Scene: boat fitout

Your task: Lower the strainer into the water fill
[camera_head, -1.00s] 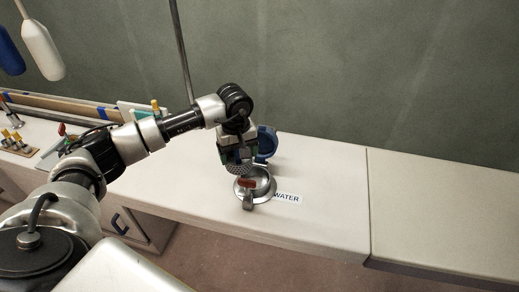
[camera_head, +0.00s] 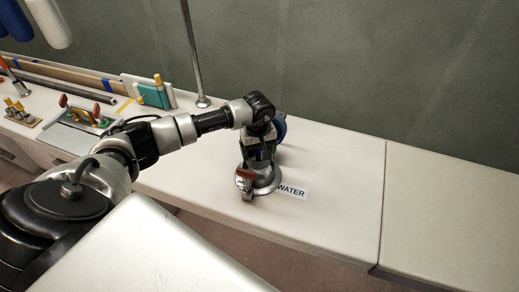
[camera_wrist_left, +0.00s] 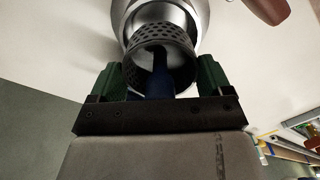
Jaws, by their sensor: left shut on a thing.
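The strainer (camera_wrist_left: 160,45) is a grey perforated metal cup with a dark blue part at its centre. My left gripper (camera_head: 259,152) is shut on it, with a green-padded finger on each side in the left wrist view (camera_wrist_left: 162,78). The water fill (camera_head: 267,187) is a round metal ring on the white counter, beside the WATER label (camera_head: 292,193). The strainer is at the mouth of the fill, its far end overlapping the opening in the wrist view (camera_wrist_left: 195,14). How deep it sits is hard to tell. My right gripper is not in view.
A brown-red grip on a metal fitting (camera_head: 246,174) stands at the front left of the fill. A blue round cap (camera_head: 280,126) is behind my gripper. A metal pole (camera_head: 192,60) rises behind my arm. The counter (camera_head: 340,180) to the right is clear.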

